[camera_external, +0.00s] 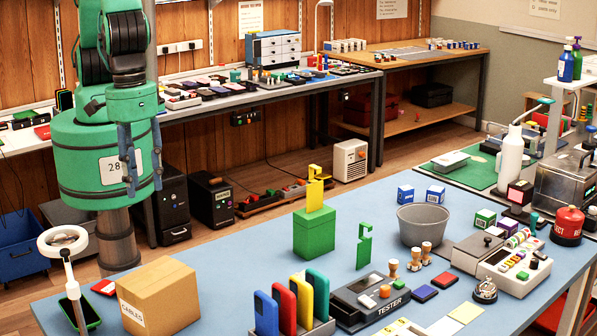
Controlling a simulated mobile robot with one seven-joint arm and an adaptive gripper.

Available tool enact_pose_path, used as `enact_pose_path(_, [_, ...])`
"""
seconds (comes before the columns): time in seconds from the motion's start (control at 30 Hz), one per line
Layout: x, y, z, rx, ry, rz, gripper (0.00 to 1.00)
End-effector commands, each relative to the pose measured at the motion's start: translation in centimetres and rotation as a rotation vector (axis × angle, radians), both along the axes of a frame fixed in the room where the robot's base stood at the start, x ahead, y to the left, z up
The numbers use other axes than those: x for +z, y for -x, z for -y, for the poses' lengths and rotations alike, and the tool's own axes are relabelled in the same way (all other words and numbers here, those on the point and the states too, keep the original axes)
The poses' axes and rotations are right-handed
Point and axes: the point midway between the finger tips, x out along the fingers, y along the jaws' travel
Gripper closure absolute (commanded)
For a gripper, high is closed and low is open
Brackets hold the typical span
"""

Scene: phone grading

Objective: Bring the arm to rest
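My green arm (126,36) stands at the left, folded close above my round green base body. My gripper (144,186) hangs from it pointing down, in front of the base body. Its two blue-grey fingers are apart, with nothing seen between them. It is above the floor behind the blue table (240,262), clear of the table's objects. The arm's upper end is cut off by the top edge of the picture.
On the blue table stand a cardboard box (160,296), a ring lamp (64,240), a rack of coloured phones (292,304), a green block (314,234), a tester (368,300) and a grey bucket (424,226). A workbench (230,100) runs behind my arm. The table's middle-left is clear.

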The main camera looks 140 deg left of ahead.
Motion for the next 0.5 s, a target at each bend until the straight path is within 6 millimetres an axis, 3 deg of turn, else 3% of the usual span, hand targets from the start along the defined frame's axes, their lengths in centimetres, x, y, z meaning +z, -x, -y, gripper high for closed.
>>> enact_pose_path(0.23, [4.3, 2.1, -2.2, -0.128, 0.000, 0.043, 0.60])
enact_pose_path(0.5, [10.3, 6.9, -5.8, -0.358, -0.019, 0.110, 0.60])
